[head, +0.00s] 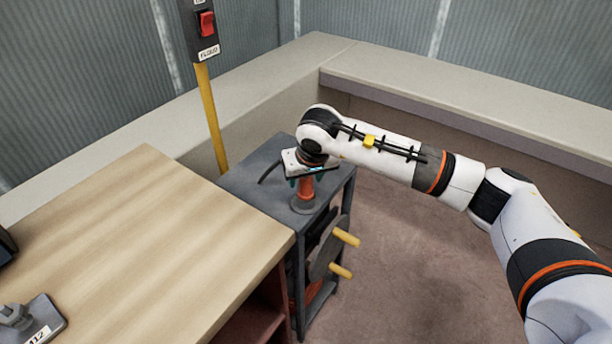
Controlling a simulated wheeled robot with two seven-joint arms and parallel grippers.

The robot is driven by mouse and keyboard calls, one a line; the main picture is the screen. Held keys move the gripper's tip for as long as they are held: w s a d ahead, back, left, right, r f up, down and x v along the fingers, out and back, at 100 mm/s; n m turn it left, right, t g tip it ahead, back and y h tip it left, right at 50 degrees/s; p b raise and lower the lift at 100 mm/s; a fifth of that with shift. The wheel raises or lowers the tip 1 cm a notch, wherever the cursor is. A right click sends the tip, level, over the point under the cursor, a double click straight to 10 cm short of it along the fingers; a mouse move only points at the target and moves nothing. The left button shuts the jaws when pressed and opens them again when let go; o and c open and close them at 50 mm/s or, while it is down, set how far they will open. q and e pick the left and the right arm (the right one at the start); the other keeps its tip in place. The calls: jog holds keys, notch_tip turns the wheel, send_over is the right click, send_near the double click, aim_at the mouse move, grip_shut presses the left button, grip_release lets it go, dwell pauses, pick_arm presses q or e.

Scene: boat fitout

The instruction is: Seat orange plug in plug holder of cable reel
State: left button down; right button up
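The orange plug (306,188) stands upright in a round grey plug holder (304,204) on top of the dark grey cable reel stand (258,178). My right gripper (306,181) points down over the plug, with its fingertips around the plug's upper part. Its hand hides the plug's top, and I cannot tell whether the fingers press on the plug. A black cable (268,170) curves beside the hand. My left gripper is not in view.
A wooden bench top (150,235) fills the left, with a grey labelled fitting (35,322) on it. A yellow post (211,120) with a red switch (207,24) stands behind. Yellow handles (346,238) stick out from the reel. Open floor (410,270) lies to the right.

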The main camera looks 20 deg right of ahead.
jog(key=v, duration=1.2)
jog(key=shift+b, duration=0.35)
